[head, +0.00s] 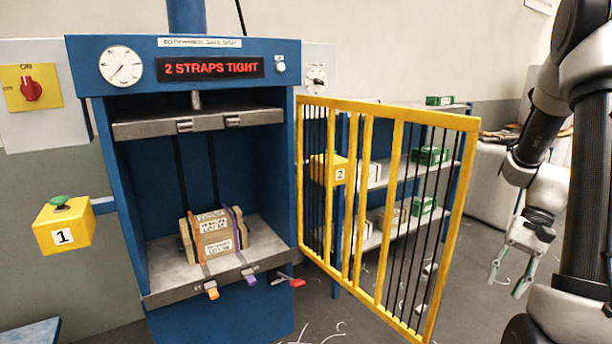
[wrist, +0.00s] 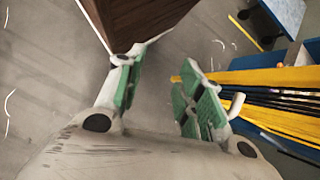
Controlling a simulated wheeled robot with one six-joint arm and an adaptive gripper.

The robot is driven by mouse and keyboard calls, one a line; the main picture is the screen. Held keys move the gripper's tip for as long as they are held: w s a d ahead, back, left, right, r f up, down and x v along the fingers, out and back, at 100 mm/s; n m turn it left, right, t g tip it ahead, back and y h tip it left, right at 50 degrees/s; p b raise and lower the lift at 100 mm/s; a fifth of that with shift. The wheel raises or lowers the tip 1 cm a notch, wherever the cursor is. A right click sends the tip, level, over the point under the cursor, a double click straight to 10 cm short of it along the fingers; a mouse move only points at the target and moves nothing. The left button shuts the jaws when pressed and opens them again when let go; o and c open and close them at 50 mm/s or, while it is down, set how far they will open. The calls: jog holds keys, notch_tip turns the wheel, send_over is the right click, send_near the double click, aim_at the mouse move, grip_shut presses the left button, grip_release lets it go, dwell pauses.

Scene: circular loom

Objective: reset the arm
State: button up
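My gripper (head: 511,270) hangs at the right of the head view, at the end of my arm, with its green-padded fingers apart. In the wrist view my gripper (wrist: 158,92) is open and empty, with bare floor between the fingertips. The blue strapping press (head: 188,208) stands at the left in the head view, its display reading "2 STRAPS TIGHT". A strapped bundle (head: 216,235) with one orange and one purple strap sits on the press bed (head: 170,281).
A yellow barred gate (head: 385,215) stands swung open between the press and my arm. Behind it are shelves (head: 400,180) with green and white boxes. A brown block-like object (wrist: 137,20) is close to the fingers in the wrist view. White strap scraps lie on the floor.

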jog(key=s+a+r+n+t+h, duration=0.2)
jog(key=s+a+r+n+t, duration=0.2)
jog(key=r, duration=0.5)
jog(key=s+a+r+n+t+h, duration=0.3)
jog(key=a+r, duration=0.3)
jog(key=r, duration=0.3)
jog(key=shift+s+a+r+n+t+h, duration=0.2)
jog(key=shift+s+r+n+t+h, duration=0.15)
jog(key=shift+s+n, duration=0.5)
